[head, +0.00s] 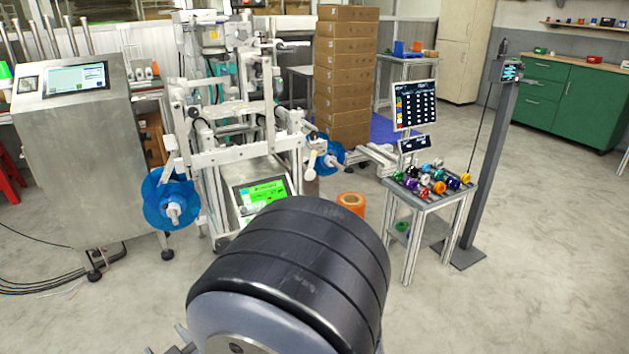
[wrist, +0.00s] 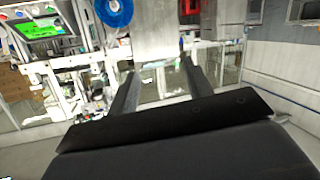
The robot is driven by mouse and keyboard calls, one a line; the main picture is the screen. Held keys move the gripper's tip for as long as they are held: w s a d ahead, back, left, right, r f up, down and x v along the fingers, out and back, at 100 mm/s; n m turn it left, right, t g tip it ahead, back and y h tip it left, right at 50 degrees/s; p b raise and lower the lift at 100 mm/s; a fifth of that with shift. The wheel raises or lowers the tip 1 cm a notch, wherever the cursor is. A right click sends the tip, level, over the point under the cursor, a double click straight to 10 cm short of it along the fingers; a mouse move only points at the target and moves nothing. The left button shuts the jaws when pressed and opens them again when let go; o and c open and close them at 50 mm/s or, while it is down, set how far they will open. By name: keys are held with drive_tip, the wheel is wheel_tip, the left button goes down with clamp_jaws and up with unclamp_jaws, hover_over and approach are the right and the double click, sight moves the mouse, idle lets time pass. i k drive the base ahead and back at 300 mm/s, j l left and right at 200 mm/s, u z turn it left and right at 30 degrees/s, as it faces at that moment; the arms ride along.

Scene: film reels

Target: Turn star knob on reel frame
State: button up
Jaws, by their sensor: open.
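The white reel frame (head: 240,150) stands left of centre in the head view. A blue reel (head: 163,200) with a pale hub knob (head: 173,212) is on its lower left, and another blue reel (head: 327,150) is on its right. I cannot tell which knob is the star knob. In the wrist view my gripper (wrist: 159,70) is open, its two dark fingers apart with nothing held between them. A blue reel (wrist: 113,9) shows beyond them at the top left, well apart. The gripper does not show in the head view.
My dark arm link covers the lower middle of the head view. A steel cabinet (head: 85,165) stands left, and a green-lit screen (head: 262,191) sits low on the frame. Floor is clear at lower right.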

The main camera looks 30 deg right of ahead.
sight(313, 135)
drive_tip(key=i+l+z, duration=0.45)
drive_tip(key=i+l, duration=1.75)
drive_tip(key=i, duration=0.1)
